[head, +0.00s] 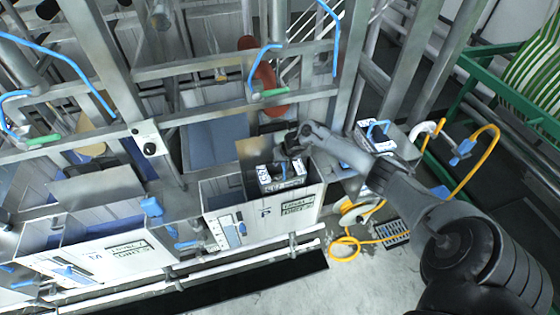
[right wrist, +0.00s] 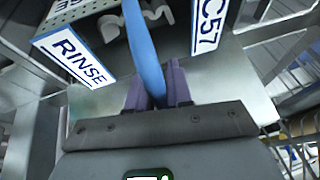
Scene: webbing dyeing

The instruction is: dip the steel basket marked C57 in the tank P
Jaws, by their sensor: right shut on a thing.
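The steel basket marked C57 (head: 281,186) has white labels and a blue handle. In the head view it is at the dark opening of the tank P (head: 240,227), with its labelled top showing. I cannot tell how deep its lower part sits. My right gripper (head: 293,138) is over it. In the right wrist view, the purple fingers (right wrist: 158,90) are shut on the blue handle (right wrist: 146,55). The C57 label (right wrist: 208,26) and a RINSE label (right wrist: 76,59) also show there. My left gripper is not in view.
Another tank (head: 100,250) stands to the left. A second basket with a blue handle (head: 378,130) stands to the right of tank P. A yellow hose (head: 345,246) lies on the floor at right. Metal frame bars and blue pipes stand behind the tanks.

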